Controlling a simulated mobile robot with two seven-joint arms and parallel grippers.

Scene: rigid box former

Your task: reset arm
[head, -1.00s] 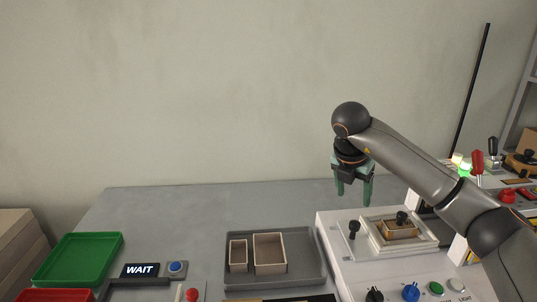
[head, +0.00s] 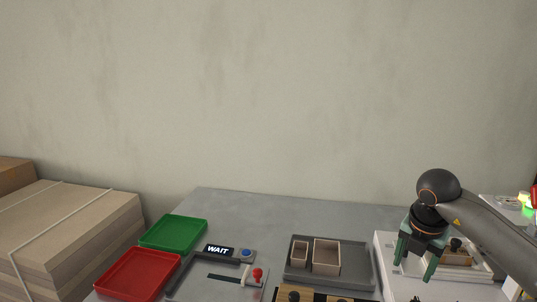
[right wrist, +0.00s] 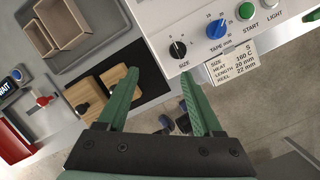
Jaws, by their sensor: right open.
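My right gripper (head: 414,270) is open with nothing between its green fingers. In the head view it hangs at the right, in front of the left part of the white machine's top (head: 385,250). In the right wrist view the open fingers (right wrist: 160,76) point toward the machine's front panel (right wrist: 205,22) and the wooden blocks (right wrist: 100,90) beside it. My left gripper is not in view.
A grey tray (head: 360,281) holds two open boxes, a small one (head: 301,254) and a larger one (head: 326,257). Green (head: 173,233) and red (head: 137,274) trays stand left, near a WAIT display (head: 219,251). Cardboard stacks (head: 80,230) are at far left. The back table is clear.

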